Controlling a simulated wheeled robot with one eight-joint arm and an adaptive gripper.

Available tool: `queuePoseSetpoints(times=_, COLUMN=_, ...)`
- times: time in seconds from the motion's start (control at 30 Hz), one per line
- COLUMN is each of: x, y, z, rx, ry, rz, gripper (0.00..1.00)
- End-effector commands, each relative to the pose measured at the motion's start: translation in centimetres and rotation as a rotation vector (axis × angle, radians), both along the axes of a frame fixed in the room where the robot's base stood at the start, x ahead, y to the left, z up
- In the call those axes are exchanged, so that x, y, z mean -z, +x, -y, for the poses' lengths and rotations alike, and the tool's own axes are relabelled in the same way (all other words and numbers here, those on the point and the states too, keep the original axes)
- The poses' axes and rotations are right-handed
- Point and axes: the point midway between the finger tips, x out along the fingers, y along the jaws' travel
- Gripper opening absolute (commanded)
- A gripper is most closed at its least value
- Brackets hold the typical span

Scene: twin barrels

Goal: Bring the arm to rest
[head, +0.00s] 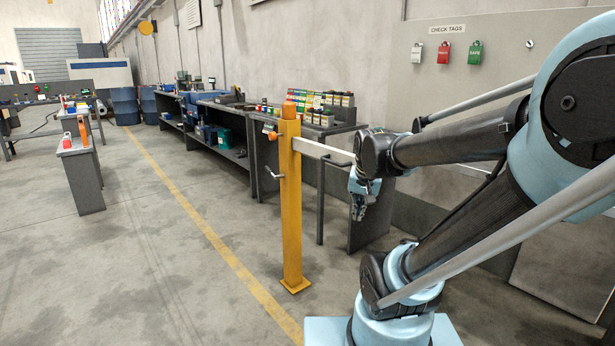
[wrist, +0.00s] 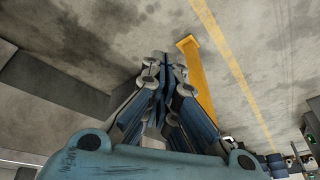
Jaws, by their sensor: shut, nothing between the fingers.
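My gripper (head: 358,209) hangs from the end of my arm in the head view, pointing down beside a yellow post (head: 291,205). In the wrist view my gripper (wrist: 161,62) has its fingertips together with nothing between them, over bare concrete floor. The post's yellow foot and shaft (wrist: 206,85) show just right of the fingers in the wrist view, apart from them as far as I can tell. My arm is bent, with its links filling the right of the head view.
A pale bar (head: 318,149) runs from the post behind my wrist. A dark workbench (head: 235,148) with boxes and bins lines the wall. Red, green and white tags (head: 444,52) hang on the right wall. A grey stand (head: 84,180) is at left. Open floor (head: 150,270) lies left of the post.

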Motion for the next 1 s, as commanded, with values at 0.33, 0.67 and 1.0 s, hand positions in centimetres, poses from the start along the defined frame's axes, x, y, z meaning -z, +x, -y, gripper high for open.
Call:
queuePoseSetpoints(times=0.33, x=4.6, y=-9.4, z=2.9, rx=-0.174, ry=-0.078, rz=-0.119, gripper=0.0)
queuePoseSetpoints(times=0.67, x=6.5, y=-12.7, z=3.5, rx=-0.253, ry=-0.097, rz=-0.166, gripper=0.0)
queuePoseSetpoints(times=1.0, x=6.5, y=-12.7, z=3.5, rx=-0.254, ry=-0.098, rz=-0.166, gripper=0.0)
